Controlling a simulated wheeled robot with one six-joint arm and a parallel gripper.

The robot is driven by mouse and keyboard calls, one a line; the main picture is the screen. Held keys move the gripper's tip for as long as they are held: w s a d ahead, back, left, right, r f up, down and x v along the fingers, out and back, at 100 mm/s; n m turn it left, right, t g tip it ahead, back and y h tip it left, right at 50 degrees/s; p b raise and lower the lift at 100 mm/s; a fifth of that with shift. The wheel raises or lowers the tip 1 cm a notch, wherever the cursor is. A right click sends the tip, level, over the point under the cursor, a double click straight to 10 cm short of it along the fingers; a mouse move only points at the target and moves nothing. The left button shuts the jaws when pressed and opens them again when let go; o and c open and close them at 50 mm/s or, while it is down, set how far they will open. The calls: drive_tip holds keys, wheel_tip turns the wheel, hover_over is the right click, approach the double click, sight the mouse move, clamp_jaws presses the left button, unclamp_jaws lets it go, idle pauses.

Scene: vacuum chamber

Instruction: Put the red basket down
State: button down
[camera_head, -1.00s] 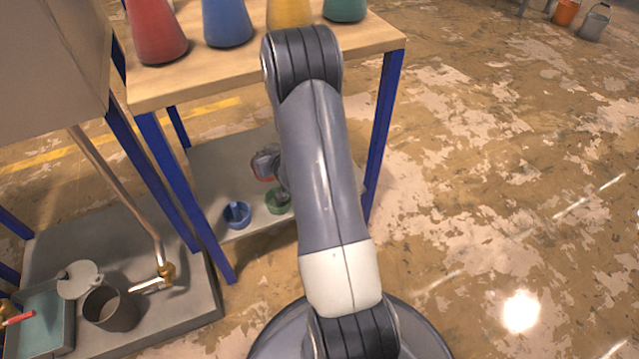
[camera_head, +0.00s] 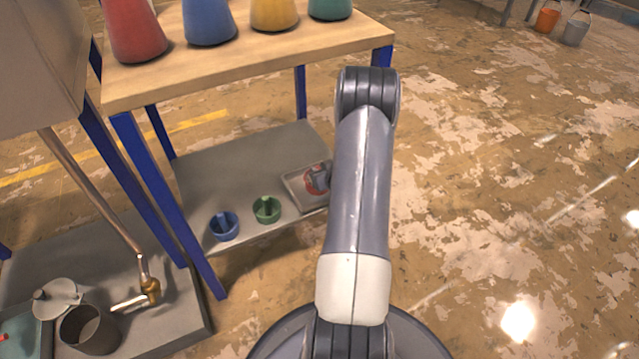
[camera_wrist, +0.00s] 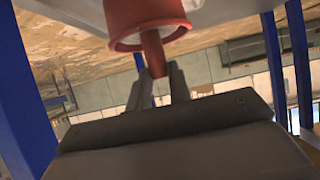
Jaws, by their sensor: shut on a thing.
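The red basket (camera_head: 310,186) is at the right end of the lower shelf, over a shallow pale tray (camera_head: 314,209). In the wrist view the red basket (camera_wrist: 145,17) fills the top middle, with its handle running down between my fingers. My gripper (camera_wrist: 157,84) is shut on that handle. In the head view my gripper (camera_head: 321,178) is partly hidden behind my arm. I cannot tell whether the basket touches the tray.
A green basket (camera_head: 267,210) and a blue basket (camera_head: 223,227) stand on the lower shelf (camera_head: 205,180), left of the tray. Blue table legs (camera_head: 160,190) and the wooden top (camera_head: 240,70), holding several coloured flasks, surround the space.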

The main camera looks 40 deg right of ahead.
drive_tip(key=shift+f+b, duration=0.65)
drive_tip(key=shift+f, duration=1.2)
drive_tip(key=shift+f, duration=0.1)
drive_tip(key=shift+f, duration=0.15)
drive_tip(key=c, duration=1.3)
unclamp_jaws()
drive_tip(key=shift+r, duration=0.25)
drive_tip(key=shift+s+r, duration=0.25)
drive_tip(key=p+v, duration=0.3)
drive_tip(key=v, duration=0.8)
drive_tip(key=shift+s, duration=0.2)
